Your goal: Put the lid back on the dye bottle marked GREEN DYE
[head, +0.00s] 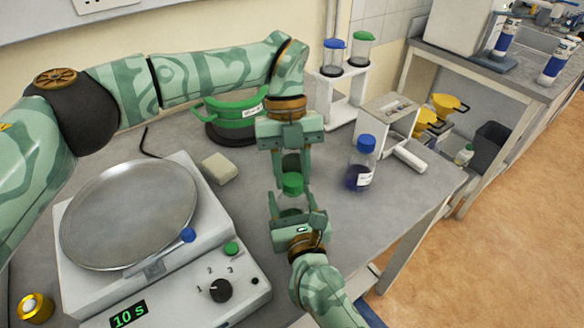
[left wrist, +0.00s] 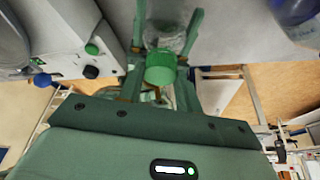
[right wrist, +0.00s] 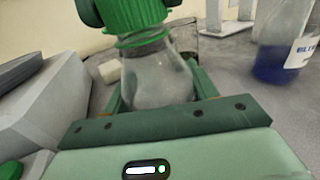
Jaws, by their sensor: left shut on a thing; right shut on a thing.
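My left gripper (head: 292,172) reaches down from above and is shut on a green lid (head: 292,184). The lid also shows between its fingers in the left wrist view (left wrist: 160,68). My right gripper (head: 290,208) comes from below and is shut on a clear bottle, which shows best in the right wrist view (right wrist: 155,75). The bottle looks upright there, with the lid directly over its neck and a green ring below. I cannot tell whether the lid is seated. No marking on this bottle is readable.
A blue-lidded bottle of dark blue liquid (head: 361,168) stands to the right. A device with a round metal plate (head: 128,215) fills the left. A white rack (head: 343,105) with two lidded vessels and a small white block (head: 220,167) stand behind. The table's right edge is near the blue-lidded bottle.

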